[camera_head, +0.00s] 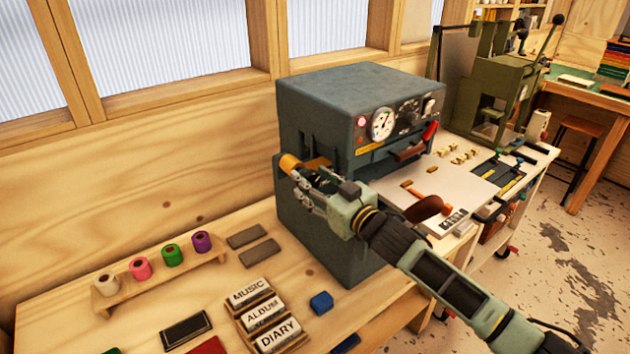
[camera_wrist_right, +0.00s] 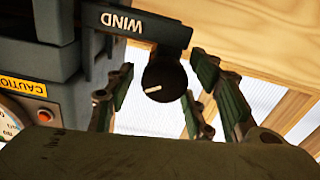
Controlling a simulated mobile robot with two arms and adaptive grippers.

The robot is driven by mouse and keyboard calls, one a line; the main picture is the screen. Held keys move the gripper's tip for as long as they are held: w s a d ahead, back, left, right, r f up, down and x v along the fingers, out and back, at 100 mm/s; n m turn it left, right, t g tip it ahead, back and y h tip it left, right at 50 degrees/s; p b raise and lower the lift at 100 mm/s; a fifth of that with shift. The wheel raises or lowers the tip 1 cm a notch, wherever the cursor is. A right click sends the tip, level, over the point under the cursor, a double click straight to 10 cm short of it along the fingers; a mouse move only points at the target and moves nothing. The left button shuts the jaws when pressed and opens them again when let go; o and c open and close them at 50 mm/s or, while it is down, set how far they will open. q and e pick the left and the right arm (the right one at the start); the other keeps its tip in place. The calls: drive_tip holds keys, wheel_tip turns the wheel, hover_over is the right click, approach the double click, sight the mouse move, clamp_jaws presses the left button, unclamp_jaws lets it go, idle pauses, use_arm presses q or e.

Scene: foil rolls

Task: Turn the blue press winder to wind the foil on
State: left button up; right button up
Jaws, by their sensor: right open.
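The blue-grey press (camera_head: 345,100) stands on the wooden bench, with a dial on its front. A gold foil roll (camera_head: 290,163) sits at its left side. The winder is a dark round knob (camera_wrist_right: 163,78) with a pale mark, on an arm labelled WIND (camera_wrist_right: 125,22) in the wrist view. My right gripper (camera_head: 302,183) is at the press's left side, just below the gold roll. In the wrist view my right gripper (camera_wrist_right: 158,88) is open, with fingers on both sides of the knob. Contact is unclear. The gripper hides the knob in the head view.
A small rack (camera_head: 160,275) holds white, pink, green and purple rolls at the left. A block holder (camera_head: 262,315) with MUSIC, ALBUM and DIARY labels and a blue block (camera_head: 321,303) lie in front. A green machine (camera_head: 495,85) stands at the back right.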

drive_tip(key=shift+c, duration=0.4)
drive_tip(key=c, duration=1)
drive_tip(key=shift+r+m, duration=0.2)
drive_tip(key=shift+m, duration=0.2)
drive_tip(key=shift+d+p, duration=0.1)
drive_tip(key=shift+p, duration=0.3)
drive_tip(key=m+p, duration=0.1)
drive_tip(key=m, duration=0.1)
drive_tip(key=shift+m, duration=0.3)
drive_tip(key=m, duration=0.3)
drive_tip(key=shift+f+m, duration=0.15)
drive_tip(key=shift+m, duration=0.15)
drive_tip(key=m, duration=0.5)
drive_tip(key=shift+f+m, duration=0.15)
drive_tip(key=shift+m, duration=0.15)
